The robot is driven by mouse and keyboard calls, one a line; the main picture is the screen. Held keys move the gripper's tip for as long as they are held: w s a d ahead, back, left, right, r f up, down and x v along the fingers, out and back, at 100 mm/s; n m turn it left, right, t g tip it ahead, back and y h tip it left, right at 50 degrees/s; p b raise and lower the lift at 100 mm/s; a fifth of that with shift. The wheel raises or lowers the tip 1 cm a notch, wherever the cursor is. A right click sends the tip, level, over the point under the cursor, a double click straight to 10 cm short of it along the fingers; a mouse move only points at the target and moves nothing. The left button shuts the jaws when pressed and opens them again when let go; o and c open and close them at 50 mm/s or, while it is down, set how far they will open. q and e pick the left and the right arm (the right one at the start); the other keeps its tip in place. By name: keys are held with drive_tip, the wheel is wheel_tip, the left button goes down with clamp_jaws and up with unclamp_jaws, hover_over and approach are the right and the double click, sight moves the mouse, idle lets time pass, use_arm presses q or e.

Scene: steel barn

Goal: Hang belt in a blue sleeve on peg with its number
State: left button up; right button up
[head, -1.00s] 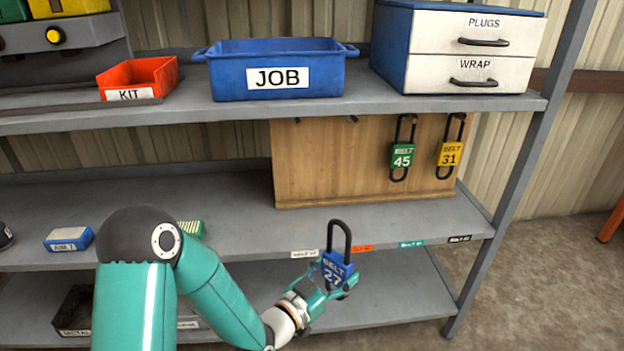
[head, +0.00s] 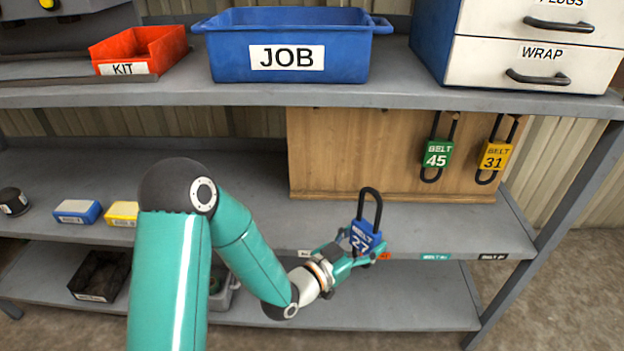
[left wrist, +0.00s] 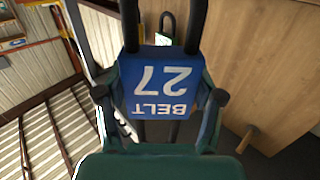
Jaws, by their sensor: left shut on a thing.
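The belt in a blue sleeve (head: 364,236), marked BELT 27, is held upright with its black loop above the sleeve. My left gripper (head: 352,256) is shut on the sleeve, in front of the middle shelf's front edge. In the left wrist view the blue sleeve (left wrist: 160,88) sits between the fingers, its number upside down. The wooden peg board (head: 360,160) stands behind, higher than the gripper. A green-sleeved belt 45 (head: 437,155) and a yellow-sleeved belt 31 (head: 496,156) hang at its right. A peg (left wrist: 247,138) shows in the left wrist view. My right gripper is not in view.
A blue JOB bin (head: 290,85) and a red KIT bin (head: 125,70) stand on the upper shelf, beside white drawers (head: 540,65). The upper shelf's edge overhangs the board. Small blue and yellow boxes lie at left on the middle shelf (head: 250,170).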

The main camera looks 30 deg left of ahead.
use_arm(q)
drive_tip(key=shift+w+d, duration=0.2)
drive_tip(key=shift+d, duration=0.25)
drive_tip(key=s+a+r+n+g+y+p, duration=0.25)
drive_tip(key=a+r+n+y, duration=0.45)
drive_tip(key=a+r+y, duration=0.5)
drive_tip(key=w+a+f+h+p, duration=0.1)
drive_tip(key=w+a+f, duration=0.1)
drive_tip(key=w+a, duration=0.2)
drive_tip(key=shift+x, duration=0.9)
drive_tip(key=shift+w+r+t+b, duration=0.15)
drive_tip(key=shift+r+t+b, duration=0.1)
drive_tip(key=shift+b, duration=0.15)
drive_tip(key=shift+w, duration=0.1)
drive_tip(key=shift+w+a+b, duration=0.1)
drive_tip(key=shift+w+a, duration=0.5)
drive_tip(key=shift+w, duration=0.35)
drive_tip(key=shift+w+a+b, duration=0.1)
drive_tip(key=shift+w+a, duration=0.55)
drive_tip(key=shift+w, duration=0.3)
drive_tip(key=shift+w+a+b, duration=0.1)
drive_tip(key=shift+w+a, duration=0.5)
drive_tip(key=shift+w, duration=0.35)
